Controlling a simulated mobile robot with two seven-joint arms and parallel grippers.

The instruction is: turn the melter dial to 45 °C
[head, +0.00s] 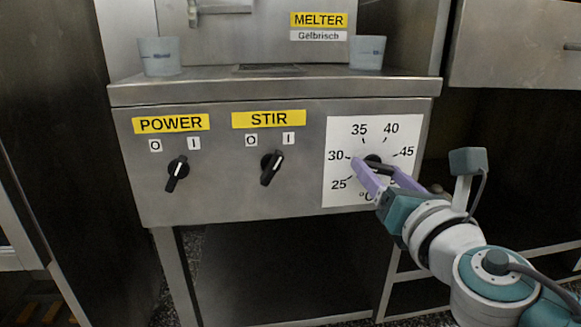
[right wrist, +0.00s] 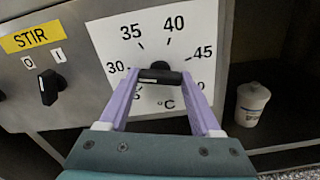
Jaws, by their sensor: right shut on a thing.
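The melter dial is a black knob (head: 374,161) on a white scale plate (head: 335,125) marked 25, 30, 35, 40 and 45 with °C below. My right gripper (head: 376,168) reaches in from the lower right, its purple fingers shut on the knob. In the right wrist view the knob (right wrist: 160,75) lies between the two fingertips, its bar roughly level across the plate. The fingers cover its ends, so I cannot tell which mark it points at. The 45 mark is clear at the right of the scale. My left gripper is not in view.
A POWER switch (head: 177,173) and a STIR switch (head: 271,167) sit left of the dial on the same steel panel. Two cups, left (head: 159,56) and right (head: 367,51), stand on the ledge above. A white tub (right wrist: 252,104) stands to the right in the right wrist view.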

